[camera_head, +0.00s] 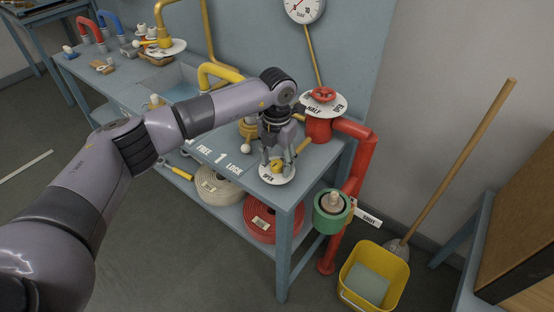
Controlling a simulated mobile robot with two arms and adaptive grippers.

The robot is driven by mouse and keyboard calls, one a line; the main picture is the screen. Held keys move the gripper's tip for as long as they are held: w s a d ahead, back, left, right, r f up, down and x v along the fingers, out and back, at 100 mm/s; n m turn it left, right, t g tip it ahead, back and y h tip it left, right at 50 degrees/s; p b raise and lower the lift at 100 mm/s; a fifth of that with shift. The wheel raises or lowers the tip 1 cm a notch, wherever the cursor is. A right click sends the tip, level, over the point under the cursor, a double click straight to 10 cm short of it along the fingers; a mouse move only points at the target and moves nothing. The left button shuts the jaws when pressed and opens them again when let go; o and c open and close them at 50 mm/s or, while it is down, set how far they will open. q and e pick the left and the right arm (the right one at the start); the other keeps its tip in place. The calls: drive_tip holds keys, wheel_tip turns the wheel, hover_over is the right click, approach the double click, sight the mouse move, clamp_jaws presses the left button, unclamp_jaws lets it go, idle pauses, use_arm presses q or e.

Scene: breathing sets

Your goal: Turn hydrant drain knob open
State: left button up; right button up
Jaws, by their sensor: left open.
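A red hydrant (318,128) with a red handwheel (322,95) and a white "HALF" dial plate stands at the bench's right end, joined to a red pipe (364,160). A green round fitting with a pale knob (333,200) is beside the pipe, by a white "SHUT" tag (367,218). A yellow knob (277,166) sits on a white round plate marked "OPEN" (273,179) at the bench's front corner. My left gripper (277,157) is open and points down at this yellow knob, fingers around or just above it; contact is unclear. My right gripper is out of view.
The blue-grey bench (226,160) carries yellow pipework (220,72) and a sink. Hose rolls (260,217) lie on its lower shelf. A yellow bucket (372,279) and a mop (455,160) stand at the right. A gauge (304,8) hangs above.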

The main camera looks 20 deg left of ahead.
sight(277, 163)
use_arm(q)
wheel_tip(277, 163, up, 12)
idle(0.4)
idle(0.3)
